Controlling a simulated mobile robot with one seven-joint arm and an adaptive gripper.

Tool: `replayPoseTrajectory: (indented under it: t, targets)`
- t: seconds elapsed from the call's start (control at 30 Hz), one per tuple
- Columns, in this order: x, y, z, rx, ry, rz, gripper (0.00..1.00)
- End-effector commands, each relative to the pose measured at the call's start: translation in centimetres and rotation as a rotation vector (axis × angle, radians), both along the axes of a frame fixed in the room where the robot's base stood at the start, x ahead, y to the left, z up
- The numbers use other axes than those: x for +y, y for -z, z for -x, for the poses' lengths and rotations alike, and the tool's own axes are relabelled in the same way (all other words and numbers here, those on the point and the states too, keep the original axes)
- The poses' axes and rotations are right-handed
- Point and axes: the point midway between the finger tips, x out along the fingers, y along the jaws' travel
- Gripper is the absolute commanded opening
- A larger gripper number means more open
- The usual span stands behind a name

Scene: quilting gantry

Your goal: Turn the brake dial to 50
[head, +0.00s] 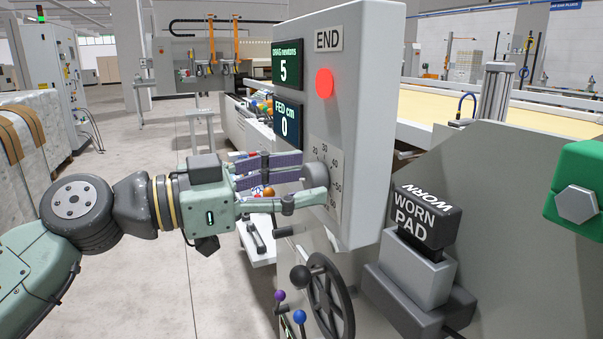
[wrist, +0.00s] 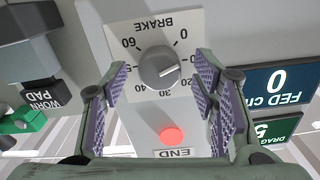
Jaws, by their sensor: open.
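The brake dial is a round grey knob on a pale scale plate (wrist: 150,20) marked BRAKE, with numbers from 0 to 60. In the wrist view, which shows the panel upside down, the knob (wrist: 160,67) lies between my two fingers. My gripper (head: 305,183) is open, with purple-padded fingers on either side of the knob in the head view. In the wrist view gaps show between my gripper (wrist: 160,64) and the knob on both sides. The knob's pointer mark is too small to read surely. One finger hides part of the scale.
The panel (head: 365,120) has a red button (head: 325,83) under an END label, a drag display (head: 285,65) reading 5 and a fed display (head: 287,122) reading 0. A handwheel (head: 330,295) and knobbed levers stand below. A WORN PAD block (head: 425,215) sits right.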

Motion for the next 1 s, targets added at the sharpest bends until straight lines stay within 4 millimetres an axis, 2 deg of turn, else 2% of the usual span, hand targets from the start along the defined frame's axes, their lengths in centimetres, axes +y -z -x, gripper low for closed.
replayPoseTrajectory:
  t: [0.13,0.4,1.0]
  targets:
    - [-0.91,0.0,-0.34,0.0,0.001,0.0,0.54]
    - [-1.0,0.0,-0.41,-0.001,-0.001,0.001,0.54]
    - [-0.97,-0.02,-0.4,-0.001,-0.001,0.001,0.14]
